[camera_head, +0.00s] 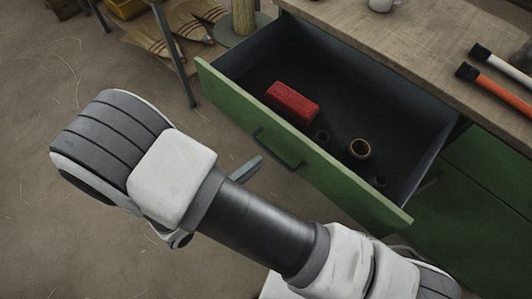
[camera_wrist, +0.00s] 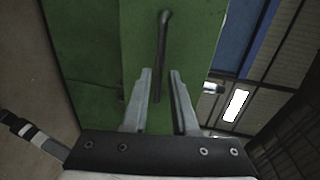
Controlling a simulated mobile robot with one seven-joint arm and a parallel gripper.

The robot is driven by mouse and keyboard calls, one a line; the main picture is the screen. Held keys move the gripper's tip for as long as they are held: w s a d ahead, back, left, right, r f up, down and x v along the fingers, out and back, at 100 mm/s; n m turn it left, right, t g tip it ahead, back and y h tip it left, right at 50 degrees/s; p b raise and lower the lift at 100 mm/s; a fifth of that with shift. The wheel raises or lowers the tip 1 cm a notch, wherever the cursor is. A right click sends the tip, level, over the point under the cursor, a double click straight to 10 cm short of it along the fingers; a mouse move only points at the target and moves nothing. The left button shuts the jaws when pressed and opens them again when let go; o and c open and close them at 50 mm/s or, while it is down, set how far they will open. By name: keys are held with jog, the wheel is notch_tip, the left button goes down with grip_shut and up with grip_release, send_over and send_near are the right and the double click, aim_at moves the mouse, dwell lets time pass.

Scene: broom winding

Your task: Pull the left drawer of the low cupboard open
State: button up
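The low cupboard's green left drawer (camera_head: 340,187) stands well out, and its dark inside shows in the head view. Its dark bar handle (camera_head: 279,151) is on the front panel; in the wrist view the handle (camera_wrist: 164,40) runs upright just ahead of my fingers. My gripper (camera_wrist: 161,72) is open, its two grey fingers apart on either side of the handle's line. In the head view one finger (camera_head: 247,168) shows just off the handle, with a small gap; my arm hides the rest. I see nothing gripped.
The wooden top (camera_head: 425,45) carries a mug (camera_head: 381,4) and an orange-handled rod (camera_head: 495,88). A table leg (camera_head: 173,55) and straw bundles stand left of the drawer. Floor in front is clear.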

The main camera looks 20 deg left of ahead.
jog(key=v, duration=1)
jog(key=shift+s, duration=0.2)
jog(key=w+d+r+m+g+h+p, duration=0.1)
jog(key=w+d+r+m+g+p, duration=0.1)
jog(key=w+d+r+m+g, duration=0.7)
jog(key=w+d+r+m+g+h+p, duration=0.1)
jog(key=w+d+r+m+g, duration=0.2)
jog(key=w+d+r+m, duration=0.65)
jog(key=s+d+r+m+t+y+p, duration=0.1)
jog(key=d+r+m, duration=0.6)
jog(key=m, duration=0.8)
jog(key=s+d+r+m+t+y+p, duration=0.2)
jog(key=s+d+r+m+y, duration=0.2)
jog(key=m, duration=1.2)
jog(key=d+r+y, duration=0.2)
jog(key=d+r, duration=0.2)
jog(key=r, duration=0.1)
jog(key=shift+s+r+p, duration=0.3)
jog(key=shift+r+p, duration=0.05)
jog(key=shift+r, duration=0.05)
